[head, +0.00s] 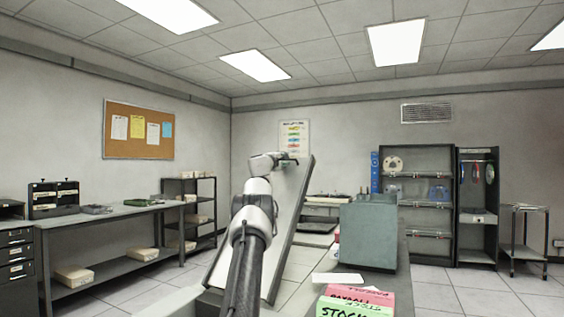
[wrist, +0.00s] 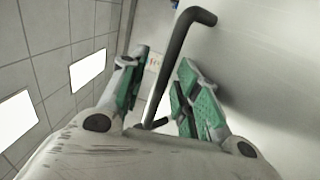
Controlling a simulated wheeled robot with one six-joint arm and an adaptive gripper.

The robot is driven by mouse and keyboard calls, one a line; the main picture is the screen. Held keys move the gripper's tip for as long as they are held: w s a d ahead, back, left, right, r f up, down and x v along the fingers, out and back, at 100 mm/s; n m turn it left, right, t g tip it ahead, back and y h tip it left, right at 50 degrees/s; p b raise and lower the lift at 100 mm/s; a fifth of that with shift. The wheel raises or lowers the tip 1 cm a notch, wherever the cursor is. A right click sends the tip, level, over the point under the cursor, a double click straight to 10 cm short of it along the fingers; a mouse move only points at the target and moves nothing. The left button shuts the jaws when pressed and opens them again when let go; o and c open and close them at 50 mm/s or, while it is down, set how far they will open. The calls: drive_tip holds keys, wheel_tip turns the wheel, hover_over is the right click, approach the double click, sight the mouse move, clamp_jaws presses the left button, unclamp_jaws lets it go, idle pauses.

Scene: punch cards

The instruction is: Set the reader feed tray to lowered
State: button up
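A large flat pale panel with a dark edge (head: 292,217), which looks like the reader feed tray, stands steeply tilted in the head view. Its pale face also fills the right of the wrist view (wrist: 270,75). A dark bent bar handle (wrist: 183,40) stands off that face. My gripper (wrist: 163,58) has its green-padded fingers apart, one on each side of the bar. I see a gap at the left finger; contact with the right finger is unclear. In the head view my gripper (head: 288,159) is at the panel's upper edge, small and partly hidden by my arm.
A grey-green box-shaped unit (head: 368,234) stands on a counter right of the panel. Coloured card stacks (head: 355,302) lie in front of it. A long workbench (head: 110,216) runs along the left wall. Shelves (head: 417,205) stand at the back, with open floor before them.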

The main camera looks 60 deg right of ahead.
drive_tip(key=shift+a+r, duration=0.1)
drive_tip(key=shift+s+a, duration=0.1)
drive_tip(key=shift+a, duration=0.35)
drive_tip(key=a+f, duration=0.2)
drive_tip(key=a, duration=0.8)
drive_tip(key=shift+s+a, duration=0.35)
drive_tip(key=shift+r, duration=0.1)
drive_tip(key=shift+c, duration=0.5)
